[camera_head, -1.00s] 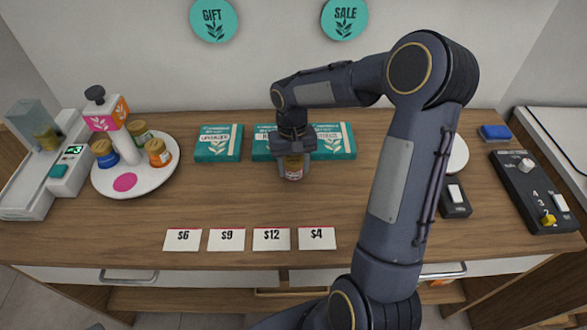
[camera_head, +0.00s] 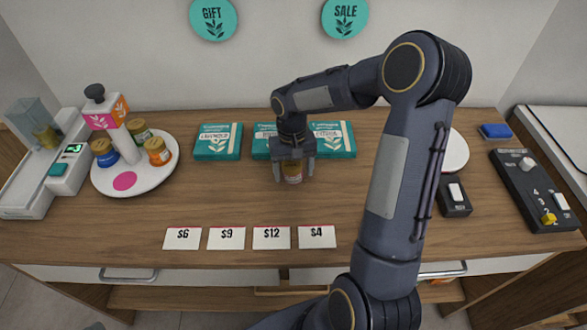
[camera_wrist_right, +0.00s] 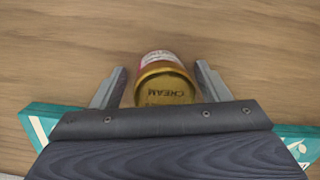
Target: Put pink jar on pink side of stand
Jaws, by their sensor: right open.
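The jar (camera_head: 292,173) stands upright on the counter, with a gold lid and a pinkish-white label. In the right wrist view its lid (camera_wrist_right: 165,82) reads "CREAM". My right gripper (camera_head: 294,172) is open, its fingers on either side of the jar with gaps. The stand (camera_head: 122,143) is a white round plate and post at the left, with a pink panel and an orange panel at its top. A pink spot (camera_head: 125,181) marks the front of its plate, which is bare. My left gripper is not in view.
Blue (camera_head: 105,152), green (camera_head: 139,131) and orange (camera_head: 158,151) jars stand on the plate. Teal boxes (camera_head: 218,141) lie at the back. Several price cards (camera_head: 183,238) lie in front. The counter between the stand and the jar is clear.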

